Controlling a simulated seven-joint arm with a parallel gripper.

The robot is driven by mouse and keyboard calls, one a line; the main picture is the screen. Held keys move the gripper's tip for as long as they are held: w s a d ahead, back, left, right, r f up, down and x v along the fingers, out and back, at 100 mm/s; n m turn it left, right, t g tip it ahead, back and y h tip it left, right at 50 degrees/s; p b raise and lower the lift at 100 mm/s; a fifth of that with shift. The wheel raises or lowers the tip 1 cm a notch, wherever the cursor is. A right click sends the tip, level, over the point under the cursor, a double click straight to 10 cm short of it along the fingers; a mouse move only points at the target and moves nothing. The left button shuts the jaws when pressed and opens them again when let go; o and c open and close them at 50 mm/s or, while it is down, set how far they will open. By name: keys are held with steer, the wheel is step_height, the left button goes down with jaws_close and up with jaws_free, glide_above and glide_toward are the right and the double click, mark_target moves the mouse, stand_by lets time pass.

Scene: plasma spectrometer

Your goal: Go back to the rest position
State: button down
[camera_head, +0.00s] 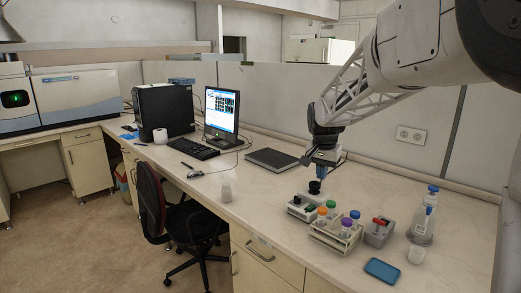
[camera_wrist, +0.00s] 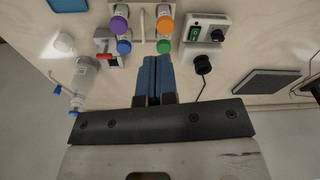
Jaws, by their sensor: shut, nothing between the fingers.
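My gripper (camera_head: 322,172) hangs over the bench, behind the tube rack and above the small white device; it also shows in the wrist view (camera_wrist: 155,62). Its two blue fingers are pressed together with nothing between them. The tube rack (camera_head: 331,238) holds tubes with orange, green, blue and purple caps; the caps show beyond my fingertips in the wrist view. The white device (camera_head: 300,209) has a green switch (camera_wrist: 195,33) and a dark knob. A black round piece (camera_head: 314,187) stands just below my gripper; whether they touch is unclear in the head view.
A holder with a red-handled item (camera_head: 379,232), a wash bottle (camera_head: 422,224), a white beaker (camera_head: 417,255) and a blue dish (camera_head: 382,271) stand to the right. A dark grey flat case (camera_head: 272,160), keyboard (camera_head: 193,148) and monitor (camera_head: 221,112) are left.

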steer(key=s+r+n, duration=0.2)
steer(key=s+n, duration=0.1)
steer(key=s, duration=2.1)
steer(key=s+f+n, duration=0.1)
steer(key=s+f, duration=0.2)
steer(key=s, duration=0.6)
steer(key=s+f+n+t, duration=0.1)
steer(key=s+f+n, duration=0.1)
steer(key=s, duration=0.8)
steer(key=shift+s+a+f, duration=0.15)
steer(key=shift+a+f, duration=0.15)
steer(key=shift+f, duration=0.5)
